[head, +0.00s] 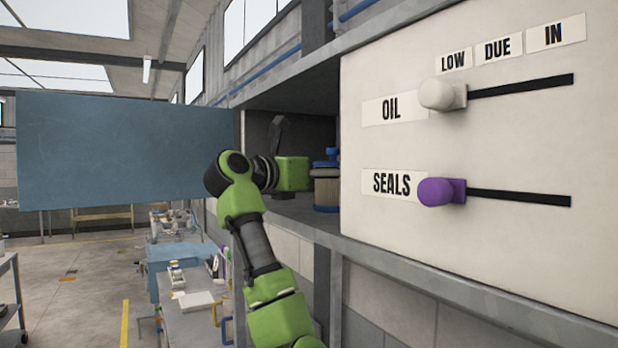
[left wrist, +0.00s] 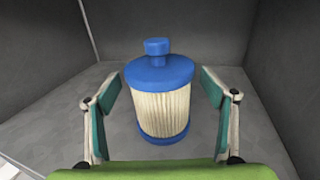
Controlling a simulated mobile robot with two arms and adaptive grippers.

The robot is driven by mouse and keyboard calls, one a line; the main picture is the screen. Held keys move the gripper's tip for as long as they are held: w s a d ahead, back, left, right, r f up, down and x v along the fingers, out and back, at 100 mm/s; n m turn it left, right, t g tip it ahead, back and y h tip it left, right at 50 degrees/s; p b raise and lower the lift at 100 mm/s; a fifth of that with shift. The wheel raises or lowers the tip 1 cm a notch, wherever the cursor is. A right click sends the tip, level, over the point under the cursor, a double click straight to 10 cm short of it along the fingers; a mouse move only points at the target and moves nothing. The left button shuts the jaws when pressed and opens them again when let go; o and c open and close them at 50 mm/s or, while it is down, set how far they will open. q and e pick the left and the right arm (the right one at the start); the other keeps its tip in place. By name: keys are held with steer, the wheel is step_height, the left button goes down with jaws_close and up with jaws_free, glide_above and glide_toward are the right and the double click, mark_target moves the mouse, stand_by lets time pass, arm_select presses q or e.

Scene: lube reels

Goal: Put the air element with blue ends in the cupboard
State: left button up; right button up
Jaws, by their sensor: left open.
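The air element with blue ends (left wrist: 160,105) stands upright on the cupboard floor, its pleated cream body between a blue base and a blue top with a knob. In the head view the air element (head: 327,188) shows partly, cut off by the white panel. My left gripper (left wrist: 160,112) is open, with one finger on each side of the element and a visible gap to each. In the head view my green left arm reaches into the cupboard (head: 290,95). My right gripper is in neither view.
The blue cupboard door (head: 125,150) stands open to the left. A white panel (head: 480,245) with OIL and SEALS sliders is close on the right, carrying a white knob (head: 437,95) and a purple knob (head: 436,191). A cluttered bench (head: 195,325) is below left.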

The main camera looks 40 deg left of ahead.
arm_select(q)
steer(key=s+b, duration=0.1)
steer(key=s, duration=0.2)
steer(key=s+b, duration=0.2)
steer(key=s, duration=0.1)
steer(key=s+a+b, duration=0.1)
steer(key=s+b, duration=0.1)
steer(key=s, duration=0.1)
steer(key=shift+s+f, duration=0.1)
steer(key=shift+s, duration=0.65)
